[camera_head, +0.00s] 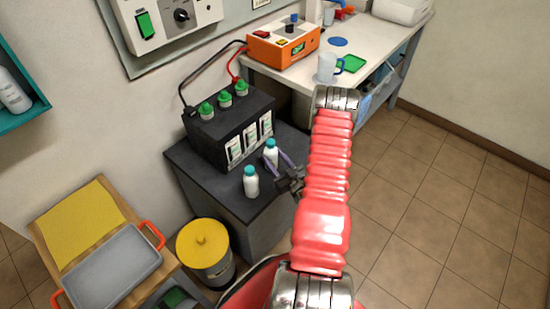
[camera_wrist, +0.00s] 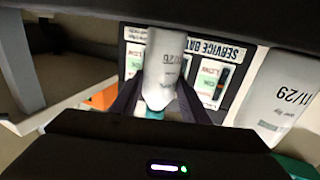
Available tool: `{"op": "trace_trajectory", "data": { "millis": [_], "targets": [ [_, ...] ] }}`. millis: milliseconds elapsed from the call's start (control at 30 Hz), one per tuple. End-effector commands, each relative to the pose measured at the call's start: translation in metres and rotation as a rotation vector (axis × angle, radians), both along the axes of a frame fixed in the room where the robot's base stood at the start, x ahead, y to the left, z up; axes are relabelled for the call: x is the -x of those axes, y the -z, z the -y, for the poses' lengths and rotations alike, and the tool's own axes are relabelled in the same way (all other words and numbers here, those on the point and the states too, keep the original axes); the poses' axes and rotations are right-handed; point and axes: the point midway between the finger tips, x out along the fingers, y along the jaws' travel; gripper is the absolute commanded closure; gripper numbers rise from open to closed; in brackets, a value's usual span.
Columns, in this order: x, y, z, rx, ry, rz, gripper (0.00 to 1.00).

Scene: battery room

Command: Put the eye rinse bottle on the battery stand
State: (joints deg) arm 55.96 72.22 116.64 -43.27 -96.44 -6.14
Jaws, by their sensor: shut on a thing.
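Two white bottles with teal caps show at the battery stand (camera_head: 262,212), a dark cabinet. My gripper (camera_head: 279,160) is shut on the farther bottle (camera_head: 271,150), which is upright at or just above the stand's top; I cannot tell whether it touches. In the wrist view this bottle (camera_wrist: 164,62) is between the two dark fingers, with part of its teal cap (camera_wrist: 150,113) showing. The other bottle (camera_head: 251,183) stands free near the stand's front left edge. It also shows at the right of the wrist view (camera_wrist: 283,92), apart from the fingers.
A black battery (camera_head: 222,128) with green caps fills the back of the stand, close behind the bottles. A yellow-lidded bin (camera_head: 205,245) stands left of the stand. An orange charger (camera_head: 282,45) and a mug (camera_head: 327,67) are on the white bench. The floor at right is clear.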

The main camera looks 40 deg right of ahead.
Motion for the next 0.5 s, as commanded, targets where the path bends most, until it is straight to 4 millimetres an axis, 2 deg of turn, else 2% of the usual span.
{"op": "trace_trajectory", "data": {
  "millis": [100,133,367,500],
  "targets": [
    [-0.0002,0.0017,0.0,0.0,0.0,0.001,0.89],
    [-0.0001,0.0017,-0.0001,0.0,0.0,0.0,0.57],
    [-0.0002,0.0016,-0.0001,0.0,0.0,0.0,0.41],
    [-0.0002,0.0015,-0.0001,0.0,0.0,0.0,0.4]
  ]
}}
